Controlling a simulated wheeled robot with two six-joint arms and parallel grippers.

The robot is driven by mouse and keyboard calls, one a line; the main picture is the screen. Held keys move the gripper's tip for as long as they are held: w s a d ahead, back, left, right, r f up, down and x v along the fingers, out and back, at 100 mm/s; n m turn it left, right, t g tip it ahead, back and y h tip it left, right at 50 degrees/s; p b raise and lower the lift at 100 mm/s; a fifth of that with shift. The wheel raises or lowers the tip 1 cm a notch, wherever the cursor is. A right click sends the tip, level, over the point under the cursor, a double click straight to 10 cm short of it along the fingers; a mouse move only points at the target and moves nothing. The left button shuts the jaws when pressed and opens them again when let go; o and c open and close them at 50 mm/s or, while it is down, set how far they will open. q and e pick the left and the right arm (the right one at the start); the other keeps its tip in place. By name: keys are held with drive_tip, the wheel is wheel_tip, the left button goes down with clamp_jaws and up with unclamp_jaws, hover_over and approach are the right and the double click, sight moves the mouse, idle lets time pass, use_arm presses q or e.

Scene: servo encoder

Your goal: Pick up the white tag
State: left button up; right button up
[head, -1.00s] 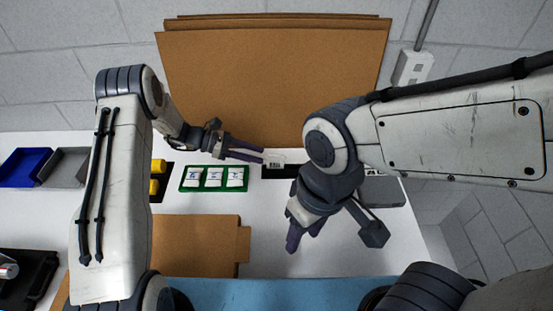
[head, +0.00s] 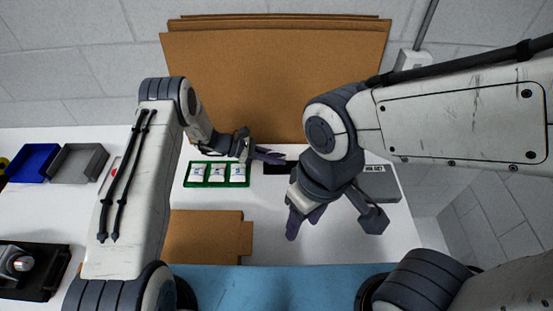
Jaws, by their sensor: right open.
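Three white tags (head: 217,172) with small dark print lie side by side in a green tray (head: 191,184) on the white table. My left gripper (head: 279,157) points right, just beyond the tray's right end, near a dark block. Its fingers look close together, but whether they are shut or hold anything is unclear. No tag shows at its fingertips. My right gripper (head: 301,226) is open and points down over the table, right of the tray. Its jaws look empty.
A dark block (head: 274,168) and a grey device (head: 381,183) with a display are partly hidden by my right arm. Blue (head: 32,161) and grey (head: 78,163) bins stand at left. Cardboard (head: 208,238) lies in front. Brown boards (head: 275,80) stand behind.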

use_arm(q)
drive_tip(key=shift+r, duration=0.1)
clamp_jaws()
drive_tip(key=shift+r+b, duration=0.45)
drive_tip(key=shift+r, duration=0.25)
wheel_tip(320, 180, up, 3)
drive_tip(key=shift+f+b, duration=0.2)
drive_tip(key=shift+b, duration=0.4)
drive_tip(key=s+d+r+b, duration=0.3)
drive_tip(key=s+d+r, duration=0.3)
drive_tip(key=d, duration=0.4)
drive_tip(key=shift+r, duration=0.45)
